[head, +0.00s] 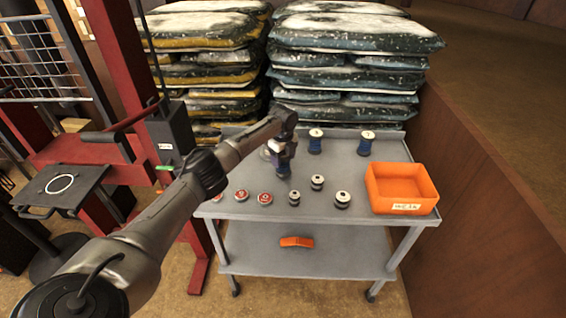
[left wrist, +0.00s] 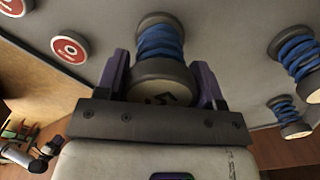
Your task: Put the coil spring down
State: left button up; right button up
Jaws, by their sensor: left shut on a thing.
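My left gripper (head: 283,162) points down over the grey cart top (head: 225,181), near its back left. It is shut on a coil spring, which the left wrist view shows as a blue coil (left wrist: 160,42) between grey end caps, the near one marked with a number. The purple fingers lie on either side of it. The spring looks upright, with its far end at or close to the cart top; I cannot tell whether it touches. In the head view the gripper hides most of it. My right gripper is not in view.
Two blue springs (head: 315,143) (head: 365,144) stand at the cart's back. Red-faced discs (head: 241,195) and small dark pieces with pale tops (head: 317,182) sit in front. An orange bin (head: 402,207) is at the right. Stacked bags (head: 345,75) rise behind; a red frame (head: 125,60) stands left.

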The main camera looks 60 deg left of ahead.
pick_arm(q)
jog(key=shift+f, duration=0.85)
jog(key=shift+f, duration=0.1)
jog(key=o, duration=1.6)
